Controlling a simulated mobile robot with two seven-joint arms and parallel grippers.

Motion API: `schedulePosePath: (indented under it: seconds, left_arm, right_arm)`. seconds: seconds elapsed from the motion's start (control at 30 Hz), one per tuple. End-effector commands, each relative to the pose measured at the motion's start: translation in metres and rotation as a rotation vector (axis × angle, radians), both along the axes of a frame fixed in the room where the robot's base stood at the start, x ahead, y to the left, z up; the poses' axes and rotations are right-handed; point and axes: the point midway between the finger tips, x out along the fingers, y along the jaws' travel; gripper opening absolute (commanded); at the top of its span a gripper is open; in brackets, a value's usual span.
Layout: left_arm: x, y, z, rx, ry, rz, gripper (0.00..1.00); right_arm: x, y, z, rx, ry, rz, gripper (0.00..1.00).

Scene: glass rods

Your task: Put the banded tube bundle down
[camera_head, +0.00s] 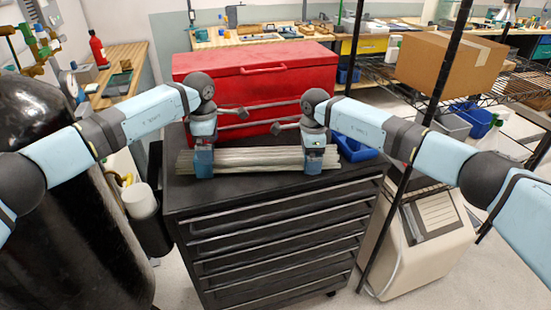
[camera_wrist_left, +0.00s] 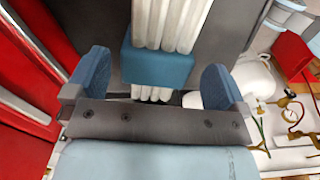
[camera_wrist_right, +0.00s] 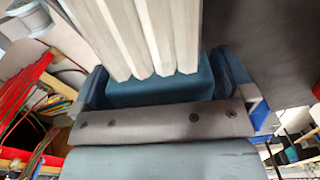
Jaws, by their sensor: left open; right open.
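The banded tube bundle (camera_head: 262,158), several pale glass rods side by side, lies level along the top of the black drawer cabinet (camera_head: 275,240), and appears to rest on it. My left gripper (camera_head: 203,163) is over its left end, open. In the left wrist view a blue band (camera_wrist_left: 157,68) around the rods lies between the spread fingers, with a gap on each side. My right gripper (camera_head: 315,160) is over its right end, open. In the right wrist view the rods (camera_wrist_right: 150,35) and a blue band (camera_wrist_right: 165,92) lie between the fingers. The bundle's underside is hidden.
A red tool chest (camera_head: 255,75) stands right behind the bundle on the cabinet. A blue bin (camera_head: 357,149) is at the right. A black rack post (camera_head: 440,85) rises near my right arm. Bare cabinet top shows in front of the bundle.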

Motion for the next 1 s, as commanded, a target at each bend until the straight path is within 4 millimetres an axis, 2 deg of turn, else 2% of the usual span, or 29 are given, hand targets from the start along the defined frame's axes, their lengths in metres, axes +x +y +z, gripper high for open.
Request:
schedulePosePath:
  seconds: [0.1,0.3,0.53,0.67,1.0]
  left_arm:
    - [0.000,0.001,0.027,0.001,-0.003,0.000,1.00]
    - [0.000,0.000,0.057,0.000,-0.002,-0.001,1.00]
    - [-0.001,0.000,0.067,0.001,0.001,0.000,1.00]
    - [-0.001,0.000,0.068,0.001,0.001,0.000,1.00]
    - [0.000,0.000,0.067,0.000,0.000,0.000,1.00]
  right_arm:
    - [0.000,0.000,0.000,0.000,0.000,0.000,1.00]
    - [0.000,0.000,0.000,0.000,0.000,0.000,1.00]
    - [0.001,0.000,0.009,0.001,-0.002,0.000,1.00]
    - [0.001,0.000,0.030,0.000,-0.003,0.001,1.00]
    - [0.000,0.000,0.099,0.000,-0.003,0.001,1.00]
